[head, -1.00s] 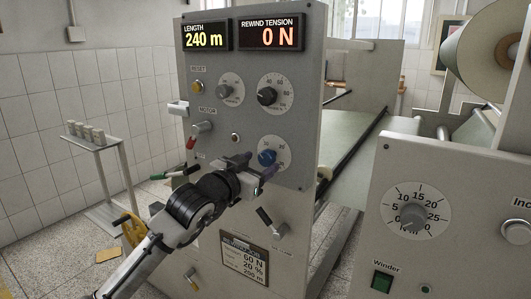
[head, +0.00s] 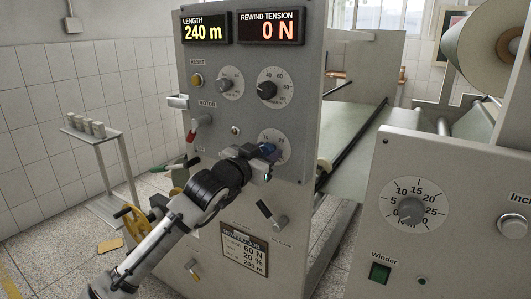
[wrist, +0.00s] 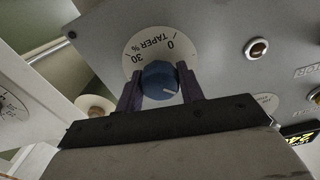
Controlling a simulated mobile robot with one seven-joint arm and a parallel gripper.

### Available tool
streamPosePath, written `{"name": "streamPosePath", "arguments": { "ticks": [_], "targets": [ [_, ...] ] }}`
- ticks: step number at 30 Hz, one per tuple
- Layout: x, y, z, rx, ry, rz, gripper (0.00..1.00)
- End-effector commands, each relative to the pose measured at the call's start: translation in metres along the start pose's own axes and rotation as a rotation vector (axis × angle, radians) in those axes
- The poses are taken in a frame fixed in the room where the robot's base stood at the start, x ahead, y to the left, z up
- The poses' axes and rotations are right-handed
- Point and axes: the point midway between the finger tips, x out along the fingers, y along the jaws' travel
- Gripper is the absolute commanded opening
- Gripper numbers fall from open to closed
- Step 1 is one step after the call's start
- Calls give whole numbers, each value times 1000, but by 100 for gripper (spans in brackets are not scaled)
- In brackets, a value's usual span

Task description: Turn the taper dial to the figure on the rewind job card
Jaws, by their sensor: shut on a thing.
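The taper dial is a blue knob (wrist: 158,79) on a pale round scale marked "TAPER %", with 0 and 30 visible in the wrist view. A white pointer line on the knob points to the lower right there; the figure it points at is hidden. My gripper (wrist: 160,86) is shut on the knob, one dark finger on each side. In the head view the blue knob (head: 266,148) shows beyond my gripper (head: 262,160), which covers part of its scale. The rewind job card (head: 244,249) hangs low on the grey panel; it reads 60 N, 20 % and 200 m.
Above on the panel are two other dials (head: 266,90) (head: 229,82), and a red-tipped motor lever (head: 191,135) at the left. A black-handled lever (head: 272,215) sits just below my gripper. Displays read 240 m (head: 206,29) and 0 N (head: 271,29). The winder cabinet (head: 448,262) stands at right.

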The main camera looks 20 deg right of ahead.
Motion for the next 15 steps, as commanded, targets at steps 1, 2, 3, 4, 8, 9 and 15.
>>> {"name": "streamPosePath", "arguments": {
  "ticks": [1,2,3,4,8,9,15],
  "targets": [
    [0,0,0,0,0,1,15],
    [0,0,0,1,0,1,15],
    [0,0,0,4,0,1,15],
    [0,0,0,7,0,1,15],
    [0,0,1,35,0,1,15],
    [0,0,1,50,0,1,15],
    [0,1,3,168,-1,1,15]
  ]
}}
